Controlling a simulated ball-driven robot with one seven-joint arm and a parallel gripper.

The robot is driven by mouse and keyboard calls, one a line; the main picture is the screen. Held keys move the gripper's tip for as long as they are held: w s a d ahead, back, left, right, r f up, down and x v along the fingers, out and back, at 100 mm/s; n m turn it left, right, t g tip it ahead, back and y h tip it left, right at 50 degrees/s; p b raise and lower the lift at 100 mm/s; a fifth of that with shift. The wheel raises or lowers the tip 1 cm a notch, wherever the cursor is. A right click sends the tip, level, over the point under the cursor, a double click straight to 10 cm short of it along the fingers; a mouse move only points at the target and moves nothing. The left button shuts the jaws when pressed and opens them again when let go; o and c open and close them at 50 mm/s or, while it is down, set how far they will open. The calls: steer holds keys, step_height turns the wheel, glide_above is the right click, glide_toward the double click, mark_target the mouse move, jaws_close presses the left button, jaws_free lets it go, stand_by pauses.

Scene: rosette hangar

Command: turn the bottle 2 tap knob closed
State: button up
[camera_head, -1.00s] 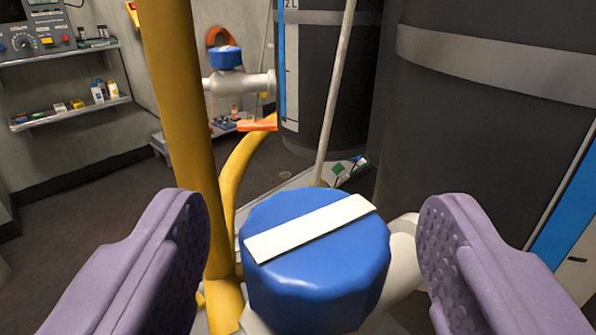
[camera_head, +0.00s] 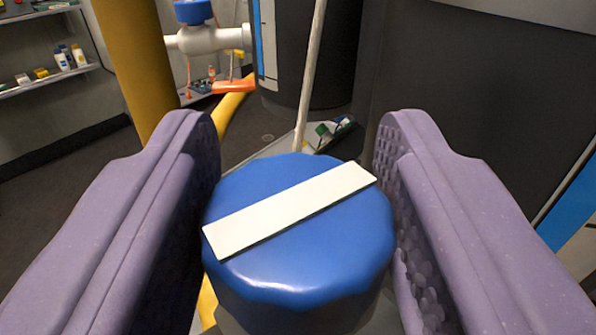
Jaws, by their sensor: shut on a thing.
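The blue tap knob (camera_head: 300,275) sits low in the middle of the view, with a white bar (camera_head: 290,209) across its top. The bar slants from lower left to upper right. My gripper (camera_head: 297,190) has its two purple textured fingers on either side of the knob, shut on it. The pipe and valve body under the knob are mostly hidden. I cannot read which bottle this knob belongs to.
A second blue knob (camera_head: 194,11) on a white pipe (camera_head: 212,40) is at the back upper left. A yellow post (camera_head: 135,65) stands left. Large dark tanks (camera_head: 450,80) fill the right. A thin pale pole (camera_head: 310,75) leans behind the knob. Shelves (camera_head: 50,80) line the left wall.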

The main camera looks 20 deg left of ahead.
steer(key=m+h+b, duration=0.2)
steer(key=h, duration=0.1)
steer(key=m+t+h+b, duration=0.1)
steer(key=m+h+b, duration=0.1)
steer(key=h+b, duration=0.1)
steer(key=shift+a+f+h, duration=0.1)
steer(key=shift+f+h, duration=0.1)
steer(key=shift+h, duration=0.2)
steer(key=m+h+b, duration=0.1)
steer(key=m+h, duration=0.2)
steer(key=h, duration=0.1)
steer(key=shift+r+b, duration=0.1)
steer(key=shift+b, duration=0.25)
steer(key=m+g+h, duration=0.1)
steer(key=h, duration=0.1)
steer(key=m+g+h, duration=0.1)
steer(key=h, duration=0.1)
steer(key=shift+r+m, duration=0.2)
steer(key=shift+m, duration=0.2)
steer(key=m+g+h+p, duration=0.2)
steer(key=h, duration=0.1)
steer(key=shift+m, duration=0.3)
steer(key=m+g+h+p, duration=0.1)
steer(key=m+g+h, duration=0.2)
steer(key=g, duration=0.1)
steer(key=shift+h, duration=0.3)
steer(key=shift+m+g+h, duration=0.7)
steer(key=shift+m+g, duration=0.3)
steer(key=shift+g, duration=0.5)
